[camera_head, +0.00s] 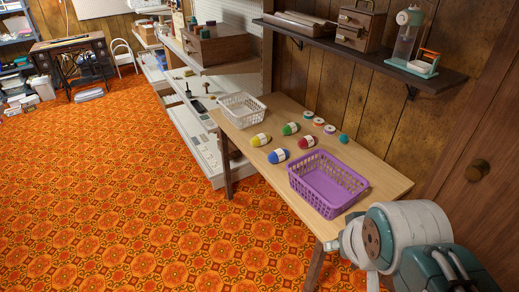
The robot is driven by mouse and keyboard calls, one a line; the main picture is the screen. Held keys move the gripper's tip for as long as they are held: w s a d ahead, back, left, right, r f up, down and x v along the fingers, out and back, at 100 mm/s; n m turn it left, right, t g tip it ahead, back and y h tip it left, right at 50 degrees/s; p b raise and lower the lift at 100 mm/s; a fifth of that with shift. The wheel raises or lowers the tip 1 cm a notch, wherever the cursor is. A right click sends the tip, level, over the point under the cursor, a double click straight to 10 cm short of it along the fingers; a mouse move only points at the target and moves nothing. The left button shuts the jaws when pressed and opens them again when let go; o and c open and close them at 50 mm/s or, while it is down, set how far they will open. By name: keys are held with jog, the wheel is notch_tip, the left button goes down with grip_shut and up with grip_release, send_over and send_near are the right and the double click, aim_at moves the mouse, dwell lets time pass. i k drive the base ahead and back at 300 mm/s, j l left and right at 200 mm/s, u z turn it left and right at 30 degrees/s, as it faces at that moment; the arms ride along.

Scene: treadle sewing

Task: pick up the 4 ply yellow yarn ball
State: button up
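The yellow yarn ball (260,140) lies on the wooden table (372,172), near its left long edge, with a pale label band around it. A green yarn ball (290,128), a blue yarn ball (278,156) and a red yarn ball (308,142) lie close by, apart from it. The ply numbers on the labels are too small to read. My arm shows at the lower right, beyond the near end of the table and well away from the yellow ball. My gripper itself cannot be made out.
A purple basket (327,201) stands at the table's near end, and a white basket (240,108) at its far end. Several small round items, including a teal ball (343,138), lie along the wall side. A wall shelf (380,59) overhangs the back. Open patterned carpet lies left.

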aim_at(262, 138)
jog(key=i+j, duration=0.35)
jog(key=j, duration=0.15)
jog(key=i+j, duration=0.35)
jog(key=j, duration=0.15)
jog(key=i+j+z, duration=0.15)
jog(key=i+j, duration=0.2)
jog(key=i+j+z, duration=0.1)
jog(key=i+j, duration=0.25)
jog(key=j, duration=0.2)
jog(key=i+z, duration=0.55)
jog(key=i, duration=0.15)
jog(key=u, duration=0.5)
jog(key=i+l, duration=0.05)
jog(key=l, duration=0.05)
